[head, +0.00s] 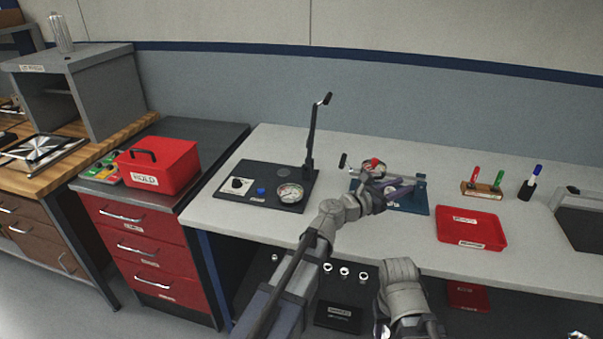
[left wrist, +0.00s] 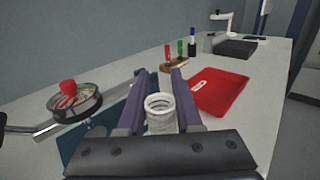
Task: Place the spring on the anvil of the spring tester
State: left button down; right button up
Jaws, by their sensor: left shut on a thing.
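A pale coil spring (left wrist: 160,112) stands between the two purple fingers of my left gripper (left wrist: 158,98), which is shut on it. In the head view my left gripper (head: 402,188) is over a blue-based device (head: 416,206); I cannot make out the spring there. This device has a black-knobbed lever and a round part with a red top (left wrist: 68,92), left of the fingers in the wrist view.
A black test station (head: 256,201) with a gauge and tall lever stands to the left. A red tray (head: 471,228) lies to the right, with a marker holder (head: 482,190) behind it. A red lidded box (head: 158,166) is on the left cabinet. The bench front between station and tray is clear.

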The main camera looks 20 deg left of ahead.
aim_at(284, 172)
jog(key=j+z, duration=0.2)
jog(key=z, duration=0.15)
jog(key=j+z, duration=0.2)
jog(key=z, duration=0.15)
jog(key=j+z, duration=0.3)
jog(key=k+j+z, duration=0.15)
jog(key=j, duration=0.3)
jog(key=k+j+z, duration=0.1)
jog(key=j, duration=0.3)
jog(key=k+j+z, duration=0.15)
jog(key=k+j, duration=0.15)
jog(key=k+j+z, duration=0.15)
jog(key=j, duration=0.7)
jog(key=i, duration=0.25)
